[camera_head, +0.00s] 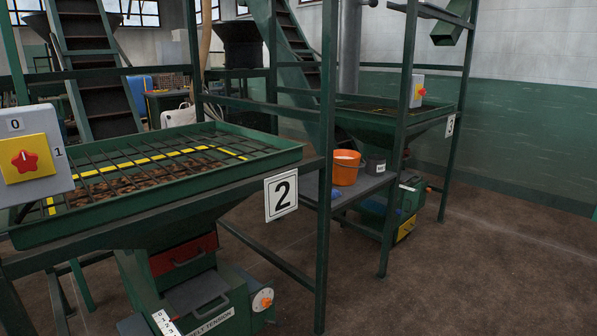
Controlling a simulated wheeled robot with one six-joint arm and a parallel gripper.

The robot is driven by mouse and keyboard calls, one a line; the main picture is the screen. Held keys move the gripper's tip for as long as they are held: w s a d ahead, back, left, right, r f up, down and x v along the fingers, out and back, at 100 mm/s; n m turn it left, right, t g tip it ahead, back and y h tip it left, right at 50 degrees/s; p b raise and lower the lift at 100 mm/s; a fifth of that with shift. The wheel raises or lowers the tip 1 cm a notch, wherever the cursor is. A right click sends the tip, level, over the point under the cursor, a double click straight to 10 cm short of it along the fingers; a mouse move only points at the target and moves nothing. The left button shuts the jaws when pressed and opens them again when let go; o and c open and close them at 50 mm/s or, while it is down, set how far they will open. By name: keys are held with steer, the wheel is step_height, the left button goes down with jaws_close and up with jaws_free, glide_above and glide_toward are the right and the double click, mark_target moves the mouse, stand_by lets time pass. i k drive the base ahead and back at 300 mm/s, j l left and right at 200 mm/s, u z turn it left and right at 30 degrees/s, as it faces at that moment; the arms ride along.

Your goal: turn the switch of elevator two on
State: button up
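A grey switch box (50,188) stands at the left edge, beside the green hopper with the number 2 sign (281,195). It has a yellow plate (41,147) with a red star-shaped knob (25,161). A 0 label (15,124) is above the plate and a 1 label (58,152) is to its right. I cannot tell for sure which label the knob points to. My gripper is not in view.
The green hopper (285,152) has a grid top and a frame with posts. A second switch box (417,77) is on a farther frame. An orange bucket (345,170) stands on a grey shelf between them. The brown floor (470,270) at right is clear.

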mark_target(24, 162)
steer(key=u, duration=1.75)
